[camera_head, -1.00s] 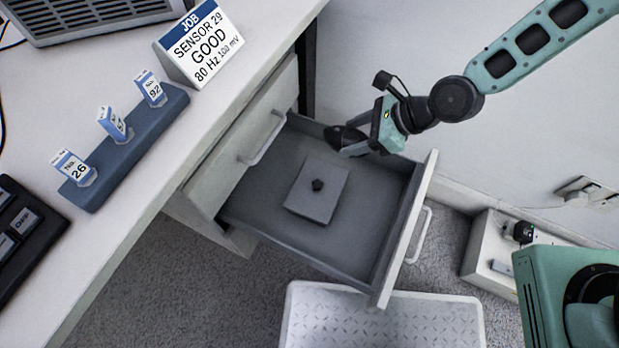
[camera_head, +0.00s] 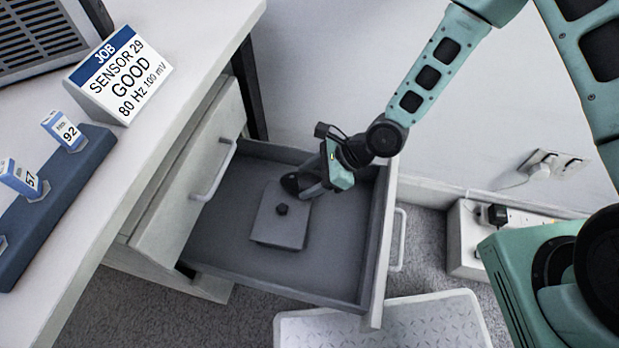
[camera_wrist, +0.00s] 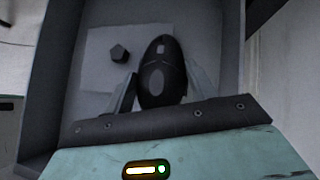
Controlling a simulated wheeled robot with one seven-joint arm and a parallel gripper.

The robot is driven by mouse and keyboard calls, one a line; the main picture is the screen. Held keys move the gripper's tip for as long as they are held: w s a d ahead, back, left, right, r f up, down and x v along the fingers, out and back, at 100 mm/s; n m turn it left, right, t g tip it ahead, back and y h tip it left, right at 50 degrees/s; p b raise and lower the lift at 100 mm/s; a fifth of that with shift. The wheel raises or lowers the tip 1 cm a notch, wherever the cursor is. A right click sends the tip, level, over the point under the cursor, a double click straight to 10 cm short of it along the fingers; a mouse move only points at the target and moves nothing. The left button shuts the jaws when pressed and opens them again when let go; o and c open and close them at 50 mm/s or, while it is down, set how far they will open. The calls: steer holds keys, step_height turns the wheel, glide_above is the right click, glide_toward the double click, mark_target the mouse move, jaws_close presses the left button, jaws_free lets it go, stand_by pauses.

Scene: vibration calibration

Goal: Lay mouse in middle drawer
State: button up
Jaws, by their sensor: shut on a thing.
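A black mouse (camera_wrist: 162,70) is held between the two fingers of my gripper (camera_wrist: 160,88) in the wrist view. In the head view the mouse (camera_head: 290,183) shows as a dark shape at the end of my gripper (camera_head: 303,185), which is over the open drawer (camera_head: 225,248). Whether the mouse touches the drawer floor or the box there cannot be told. The drawer is pulled out below a closed upper drawer front (camera_head: 185,190). In the drawer lies a flat grey box (camera_head: 275,230) with a small dark knob (camera_head: 281,209) on top.
The desk (camera_head: 190,60) above carries a job sign (camera_head: 118,75) and a blue rack (camera_head: 60,195) with small labelled sensors. A white textured step (camera_head: 380,325) is on the floor before the drawer. A power strip box (camera_head: 465,240) stands by the wall. The drawer's front floor is bare.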

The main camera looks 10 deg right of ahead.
steer(key=shift+f, duration=0.55)
steer(key=o, duration=1)
